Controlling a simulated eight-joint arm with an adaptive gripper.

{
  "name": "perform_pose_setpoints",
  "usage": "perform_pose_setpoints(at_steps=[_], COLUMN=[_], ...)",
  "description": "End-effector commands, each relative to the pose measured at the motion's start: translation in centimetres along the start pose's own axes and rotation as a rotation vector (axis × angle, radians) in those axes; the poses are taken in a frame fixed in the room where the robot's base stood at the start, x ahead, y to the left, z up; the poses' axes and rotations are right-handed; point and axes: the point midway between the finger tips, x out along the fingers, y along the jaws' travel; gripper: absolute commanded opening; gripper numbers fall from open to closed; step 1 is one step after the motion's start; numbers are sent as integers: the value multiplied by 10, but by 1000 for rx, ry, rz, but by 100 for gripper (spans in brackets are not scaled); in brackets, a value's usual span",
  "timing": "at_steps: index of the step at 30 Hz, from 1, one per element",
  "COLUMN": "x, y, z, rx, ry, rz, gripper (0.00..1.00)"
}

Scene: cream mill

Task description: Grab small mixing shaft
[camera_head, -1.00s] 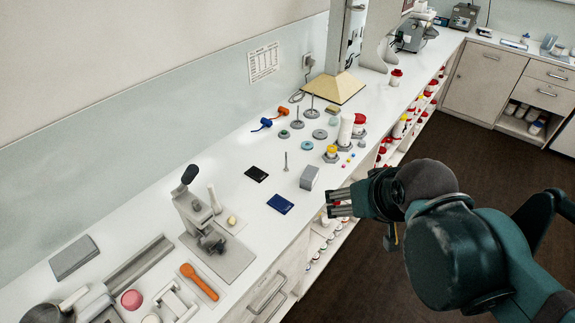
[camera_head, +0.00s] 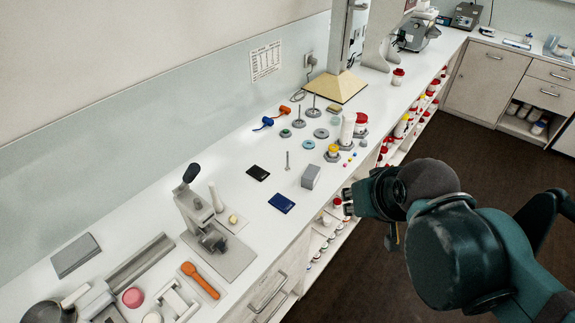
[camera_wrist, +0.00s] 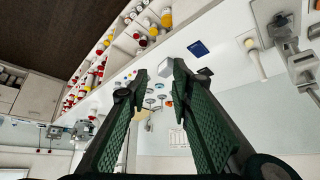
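Several thin upright metal shafts stand on the white counter. A short, slim shaft (camera_head: 288,161) stands alone between the black flat pad and the grey block. Two more, a shaft on a round disc (camera_head: 298,118) and another shaft on a disc (camera_head: 313,106), stand farther back. I cannot tell for certain which one is the small mixing shaft. My gripper (camera_head: 347,202) is at the counter's front edge, right of the grey block and apart from all shafts. In the wrist view my gripper (camera_wrist: 160,72) has its two green fingers wide apart with nothing held between them.
The grey block (camera_head: 311,176), blue pad (camera_head: 281,203) and black pad (camera_head: 258,172) lie near the lone shaft. Jars and a white cylinder (camera_head: 347,128) stand behind. A lever press (camera_head: 205,215) is at left. Shelves of bottles (camera_head: 330,225) sit below the counter edge.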

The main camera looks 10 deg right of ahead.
Motion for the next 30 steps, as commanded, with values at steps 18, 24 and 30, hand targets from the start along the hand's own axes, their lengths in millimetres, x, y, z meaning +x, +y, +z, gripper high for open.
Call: perform_pose_setpoints(at_steps=[18, 24, 30], x=[3, 9, 19], y=[-4, -7, -12], z=[-25, -51, -77], rx=[-90, -189, -292], ry=[-32, -66, -101], rz=[-6, -15, -27], gripper=[23, 23, 23])
